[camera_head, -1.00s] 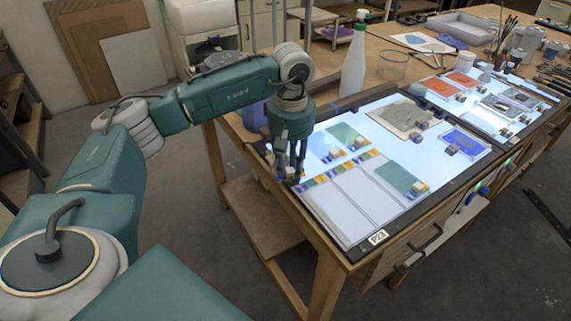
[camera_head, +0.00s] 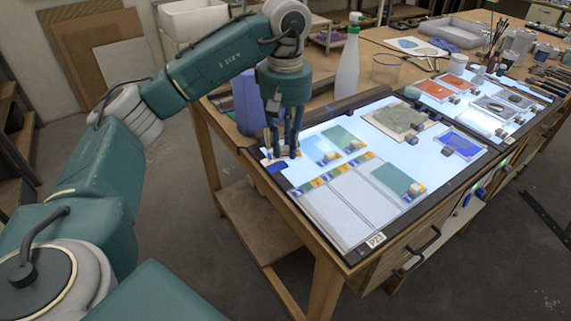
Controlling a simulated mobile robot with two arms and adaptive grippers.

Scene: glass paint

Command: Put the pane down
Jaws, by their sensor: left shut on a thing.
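My left gripper (camera_head: 283,152) points down over the back left corner of the light table (camera_head: 345,250). It is shut on a small pane (camera_head: 278,168), whose blue part shows below the fingers. The fingers hide much of it, and I cannot tell whether it touches the lit surface. To its right lie a light blue pane (camera_head: 319,150) and a green pane (camera_head: 346,139), each with a small pale block on it. A grey-green pane (camera_head: 393,178) lies nearer the front. My right gripper is not in view.
A white spray bottle (camera_head: 347,72) and a purple container (camera_head: 246,104) stand behind the light table. A brown pane (camera_head: 398,117) and a dark blue pane (camera_head: 462,141) lie further right. Bare lit surface lies between these panes.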

